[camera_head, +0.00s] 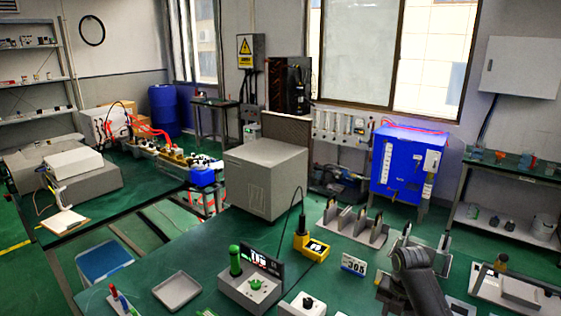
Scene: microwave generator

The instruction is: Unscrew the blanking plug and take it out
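I cannot make out the blanking plug for certain in the head view. A small brown and dark upright piece (500,262) stands on a light flat unit at the right, but it is too small to identify. A dark arm link of mine rises from the bottom edge right of centre and covers part of the bench behind it. No fingertips of my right gripper can be made out. My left arm and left gripper do not show.
The green bench (205,262) carries a grey box with a green handle (235,262), a shallow grey tray (177,291), a yellow device (313,249), a "305" sign (353,265), a plate rack (354,226) and a large grey cabinet (266,177). Bare bench lies left of centre.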

